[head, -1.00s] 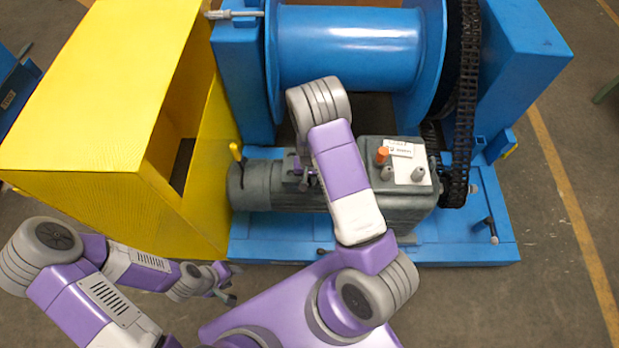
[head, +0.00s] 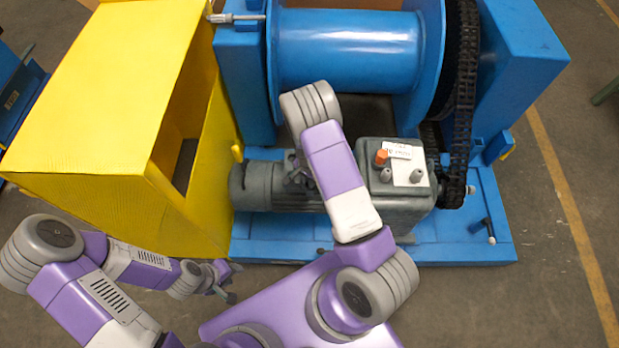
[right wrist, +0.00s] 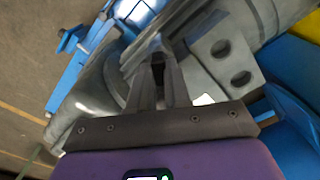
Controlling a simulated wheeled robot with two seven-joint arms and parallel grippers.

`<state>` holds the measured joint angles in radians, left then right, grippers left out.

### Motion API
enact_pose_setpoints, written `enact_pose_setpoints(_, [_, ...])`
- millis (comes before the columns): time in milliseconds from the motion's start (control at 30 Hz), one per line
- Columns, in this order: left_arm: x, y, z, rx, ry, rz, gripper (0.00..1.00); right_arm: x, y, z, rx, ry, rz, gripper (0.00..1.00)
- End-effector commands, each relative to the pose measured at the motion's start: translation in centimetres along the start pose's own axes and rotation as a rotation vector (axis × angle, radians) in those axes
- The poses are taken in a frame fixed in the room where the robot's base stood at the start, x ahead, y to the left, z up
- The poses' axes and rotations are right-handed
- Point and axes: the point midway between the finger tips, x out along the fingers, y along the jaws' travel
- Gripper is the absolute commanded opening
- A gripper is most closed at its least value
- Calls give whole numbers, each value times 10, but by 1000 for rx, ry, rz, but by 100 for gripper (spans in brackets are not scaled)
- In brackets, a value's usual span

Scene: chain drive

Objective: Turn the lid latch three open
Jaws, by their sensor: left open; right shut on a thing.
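The grey motor (head: 265,198) and gearbox (head: 400,212) sit on a blue base. My right gripper (head: 298,172) reaches down over the motor's top, mostly hidden by my right arm in the head view. In the right wrist view my right gripper (right wrist: 160,50) is shut on a small grey part, mostly hidden between its fingertips. I cannot tell which latch this is. My left gripper (head: 231,284) is open and empty, low in front of the yellow box (head: 80,110), apart from it. A small yellow tab (head: 237,152) stands at that box's right edge.
A blue drum (head: 345,50) and black chain (head: 458,110) stand behind the gearbox. The gearbox top carries an orange cap (head: 381,157) and grey knobs. A small lever (head: 483,228) sits at the blue base's right end. Floor is clear at right.

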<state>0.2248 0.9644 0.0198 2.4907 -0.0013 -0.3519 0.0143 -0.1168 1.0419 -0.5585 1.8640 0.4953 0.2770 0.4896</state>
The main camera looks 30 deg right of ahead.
Motion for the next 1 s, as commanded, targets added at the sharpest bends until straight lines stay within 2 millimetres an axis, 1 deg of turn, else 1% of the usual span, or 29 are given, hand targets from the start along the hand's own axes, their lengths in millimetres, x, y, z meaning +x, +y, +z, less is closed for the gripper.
enact_pose_setpoints(33, [-4,1,0,0,0,0,43,-2,0,0,45,0,1,0])
enact_pose_setpoints(600, [-24,9,1,0,0,0,43,-1,-2,-1,584,0,2,0])
enact_pose_setpoints(800, [-30,11,1,0,0,0,43,-1,-3,-1,751,-1,1,0])
enact_pose_setpoints(1000, [-34,13,2,0,0,0,43,-1,-4,-1,879,-1,1,0])
